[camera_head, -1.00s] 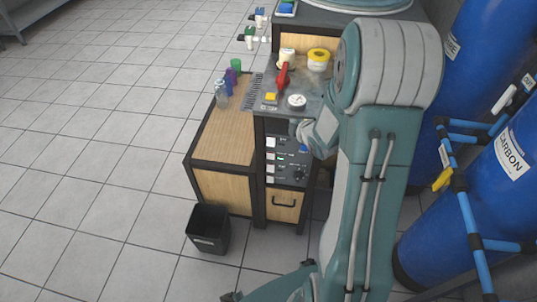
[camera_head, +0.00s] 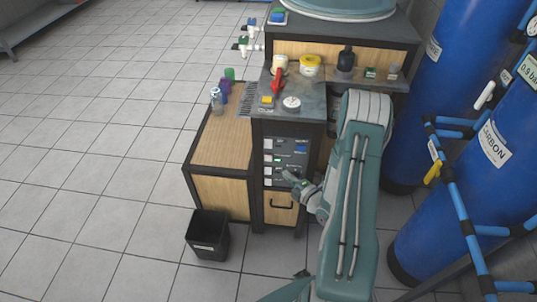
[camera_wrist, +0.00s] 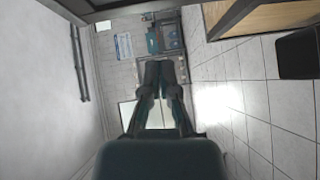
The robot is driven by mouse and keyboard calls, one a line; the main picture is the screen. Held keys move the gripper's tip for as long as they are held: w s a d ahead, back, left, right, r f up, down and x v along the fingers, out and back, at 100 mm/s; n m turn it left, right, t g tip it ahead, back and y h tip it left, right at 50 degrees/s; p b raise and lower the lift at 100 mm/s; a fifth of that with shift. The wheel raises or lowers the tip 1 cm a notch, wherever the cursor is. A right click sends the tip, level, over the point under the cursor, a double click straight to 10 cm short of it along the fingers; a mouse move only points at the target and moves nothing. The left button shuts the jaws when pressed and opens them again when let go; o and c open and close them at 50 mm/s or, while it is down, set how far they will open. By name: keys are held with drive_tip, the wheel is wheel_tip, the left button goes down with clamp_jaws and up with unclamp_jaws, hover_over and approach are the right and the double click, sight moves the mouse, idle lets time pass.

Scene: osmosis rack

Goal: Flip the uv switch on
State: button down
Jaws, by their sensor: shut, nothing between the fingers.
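The dark switch panel (camera_head: 285,150) is on the front of the cabinet, with several rows of small pale labels and switches. The labels are too small to read, so I cannot tell which switch is the uv one. My gripper (camera_head: 288,175) is in front of the panel's lower right part and hides some of it. I cannot tell whether it touches the panel. In the wrist view my gripper's fingertips (camera_wrist: 161,72) are together with nothing between them. The panel is not clearly visible in that view.
Below the panel is a wooden drawer (camera_head: 281,208) with a dark handle. A black bin (camera_head: 207,237) stands on the floor at the left. Bottles, a red handle (camera_head: 277,80) and a yellow button (camera_head: 267,101) are above. Blue tanks (camera_head: 452,215) and pipes stand at the right.

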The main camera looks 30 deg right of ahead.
drive_tip(key=shift+w, duration=0.1)
approach(266, 148)
drive_tip(key=w+a, duration=0.3)
drive_tip(key=a, duration=0.1)
drive_tip(key=w+d, duration=0.2)
drive_tip(key=w, duration=0.1)
drive_tip(key=shift+w+f, duration=0.1)
drive_tip(key=shift+f, duration=0.1)
drive_tip(key=shift+w+d, duration=0.3)
drive_tip(key=shift+w+d+f, duration=0.15)
drive_tip(key=shift+w, duration=0.1)
drive_tip(key=shift+s, duration=0.1)
